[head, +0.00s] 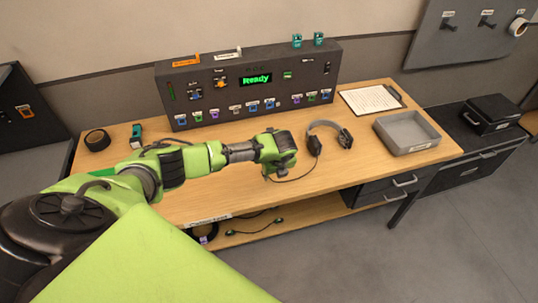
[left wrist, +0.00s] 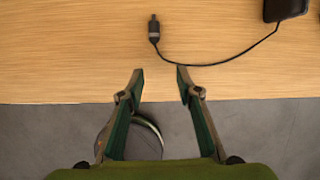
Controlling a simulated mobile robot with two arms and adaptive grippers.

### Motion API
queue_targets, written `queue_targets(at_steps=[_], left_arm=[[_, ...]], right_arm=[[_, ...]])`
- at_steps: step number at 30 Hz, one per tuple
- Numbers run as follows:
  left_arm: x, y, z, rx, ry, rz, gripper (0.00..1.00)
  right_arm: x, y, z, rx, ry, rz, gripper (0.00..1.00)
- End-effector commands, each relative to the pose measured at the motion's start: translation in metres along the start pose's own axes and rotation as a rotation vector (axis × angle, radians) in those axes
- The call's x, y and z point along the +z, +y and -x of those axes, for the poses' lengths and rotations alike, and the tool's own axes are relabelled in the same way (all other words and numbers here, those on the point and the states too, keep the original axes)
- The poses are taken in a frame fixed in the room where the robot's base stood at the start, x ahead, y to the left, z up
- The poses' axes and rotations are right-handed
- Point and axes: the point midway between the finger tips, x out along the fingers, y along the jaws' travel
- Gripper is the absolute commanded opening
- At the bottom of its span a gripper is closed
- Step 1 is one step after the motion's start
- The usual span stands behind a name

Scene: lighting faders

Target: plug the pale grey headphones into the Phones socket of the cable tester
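The headphones (head: 345,138), with a grey band and dark ear cups, lie on the wooden bench right of my left gripper (head: 272,165). Their thin black cable curves toward the bench front; its dark plug (left wrist: 154,30) lies on the wood in the left wrist view. There my left gripper (left wrist: 160,78) is open and empty, fingers apart, with the plug ahead of the gap. The cable tester (head: 290,96) is a dark box at the back of the bench with a green "Ready" display and a row of coloured sockets. Their labels are too small to read. My right gripper is not in view.
A grey tray (head: 434,143) and a clipboard (head: 370,99) are on the right of the bench. A tape roll (head: 97,140) and a small teal item (head: 137,131) are at the left. Cables lie on the shelf below. The bench's front middle is mostly clear.

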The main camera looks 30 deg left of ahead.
Motion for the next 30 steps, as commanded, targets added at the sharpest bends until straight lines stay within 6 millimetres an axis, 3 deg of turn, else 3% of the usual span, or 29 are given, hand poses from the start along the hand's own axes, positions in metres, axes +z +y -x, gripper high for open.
queue_targets(at_steps=[1,6,21,30], left_arm=[[0.018,0.002,0.005,0.010,-0.018,-0.025,0.32],[0.037,0.007,0.005,0.029,-0.035,-0.070,0.32],[0.037,0.008,-0.053,0.028,-0.036,-0.070,0.32],[0.039,0.008,-0.079,0.026,-0.035,-0.069,0.32]], right_arm=[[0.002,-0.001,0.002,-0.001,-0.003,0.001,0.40],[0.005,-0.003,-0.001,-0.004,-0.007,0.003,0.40],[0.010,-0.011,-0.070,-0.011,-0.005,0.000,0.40],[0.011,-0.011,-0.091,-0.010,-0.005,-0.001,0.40]])
